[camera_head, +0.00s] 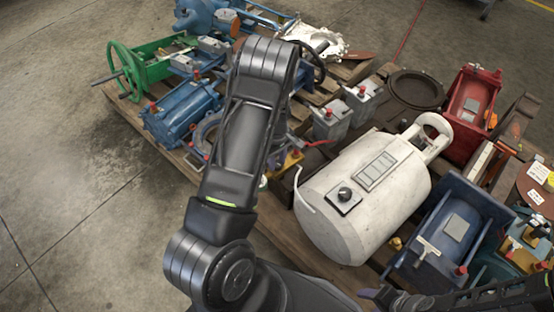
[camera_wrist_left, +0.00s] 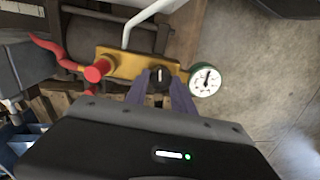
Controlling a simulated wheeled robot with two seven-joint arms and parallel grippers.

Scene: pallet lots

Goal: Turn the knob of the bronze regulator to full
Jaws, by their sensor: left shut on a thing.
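The bronze regulator (camera_wrist_left: 120,63) shows in the left wrist view as a yellow-bronze body with a red knob at its left end and a round white-faced gauge (camera_wrist_left: 205,80) at its right. A small black knob (camera_wrist_left: 160,78) with a light mark is on its near side. My left gripper (camera_wrist_left: 160,88) has its purple fingers on both sides of this black knob, shut on it. In the head view my left arm covers most of the regulator; a bronze piece (camera_head: 291,160) shows beside the arm. My right gripper (camera_head: 376,294) is partly visible at the bottom edge; its jaw opening is unclear.
A blue box-shaped unit (camera_head: 440,245), a red unit (camera_head: 468,105), grey batteries (camera_head: 331,120) and a blue motor (camera_head: 180,115) crowd the wooden pallets. Bare concrete floor (camera_head: 70,180) lies to the left.

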